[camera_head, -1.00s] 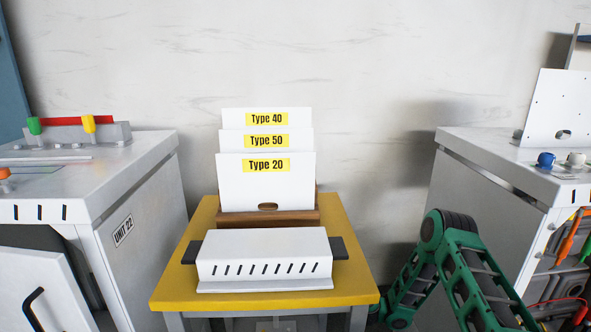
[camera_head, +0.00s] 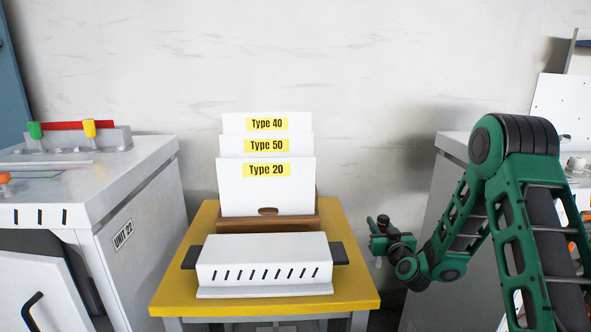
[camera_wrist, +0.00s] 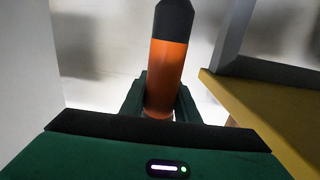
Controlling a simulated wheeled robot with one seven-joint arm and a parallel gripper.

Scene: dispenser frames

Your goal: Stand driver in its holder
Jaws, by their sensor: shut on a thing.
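The driver (camera_wrist: 168,75) has an orange handle with a black end. In the wrist view it stands between the two green fingers of my gripper (camera_wrist: 160,98), which is shut on it. Its lower part is hidden behind my gripper body. In the head view my gripper (camera_head: 383,238) is beside the right edge of the yellow table, apart from it, with a small dark end sticking up. A grey rack with a red bar (camera_head: 78,128) on the left cabinet bears a green and a yellow handle; I cannot tell whether it is the driver's holder.
The yellow table (camera_head: 345,250) bears a white slotted box (camera_head: 262,260) with black side handles and a wooden stand (camera_head: 255,225) with labelled white panels. The left cabinet (camera_head: 130,200) stands beside it. My arm covers much of the right cabinet (camera_head: 430,210).

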